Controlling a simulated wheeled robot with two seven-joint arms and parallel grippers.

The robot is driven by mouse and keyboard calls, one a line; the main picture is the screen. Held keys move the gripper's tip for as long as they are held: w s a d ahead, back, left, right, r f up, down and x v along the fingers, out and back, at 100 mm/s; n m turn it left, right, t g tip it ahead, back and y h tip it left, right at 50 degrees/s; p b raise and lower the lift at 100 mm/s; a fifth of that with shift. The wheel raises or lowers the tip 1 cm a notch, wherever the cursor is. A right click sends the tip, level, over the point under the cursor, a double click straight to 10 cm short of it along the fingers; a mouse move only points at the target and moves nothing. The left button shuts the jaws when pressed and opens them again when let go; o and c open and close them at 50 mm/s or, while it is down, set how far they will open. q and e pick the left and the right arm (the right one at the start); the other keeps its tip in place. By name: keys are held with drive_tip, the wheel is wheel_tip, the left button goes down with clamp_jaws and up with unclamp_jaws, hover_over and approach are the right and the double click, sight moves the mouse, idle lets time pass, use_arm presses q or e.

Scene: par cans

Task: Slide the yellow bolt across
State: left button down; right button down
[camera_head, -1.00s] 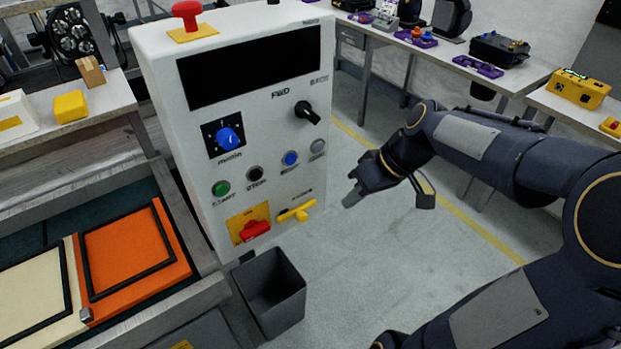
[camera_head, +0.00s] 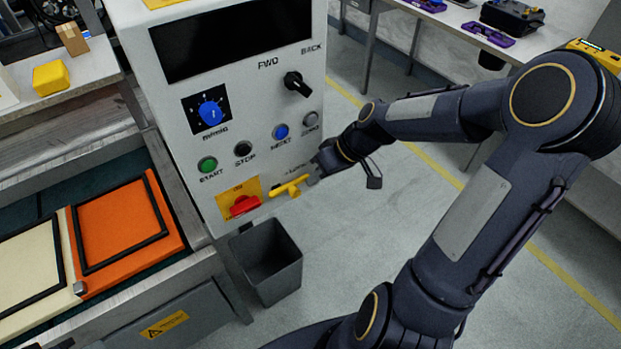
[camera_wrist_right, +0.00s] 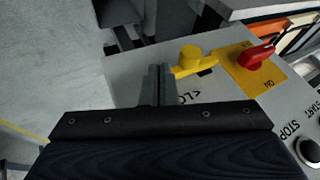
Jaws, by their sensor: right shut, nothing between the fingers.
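The yellow bolt (camera_head: 290,187) is on the lower front of the white control panel (camera_head: 222,150), right of the red switch (camera_head: 243,205) on its yellow plate. In the right wrist view the bolt (camera_wrist_right: 190,62) shows a round knob and a bar over a dark slot. My right gripper (camera_head: 314,176) is shut and empty, at the bolt's right end. In the wrist view its fingertips (camera_wrist_right: 157,72) are right beside the bar's end; I cannot tell if they touch. My left gripper is not in view.
A grey bin (camera_head: 268,262) stands on the floor below the panel. Green, black, blue and grey buttons and a black selector knob (camera_head: 297,83) sit above the bolt. A conveyor with an orange panel (camera_head: 118,222) is at left.

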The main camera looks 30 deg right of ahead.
sight(294, 190)
drive_tip(key=shift+s+a+f, duration=0.1)
drive_tip(key=shift+a+f, duration=0.05)
drive_tip(key=shift+a, duration=0.75)
drive_tip(key=a+b, duration=0.1)
drive_tip(key=a, duration=0.3)
drive_tip(key=shift+s, duration=0.15)
drive_tip(key=shift+s+a, duration=0.1)
drive_tip(key=shift+a, duration=0.05)
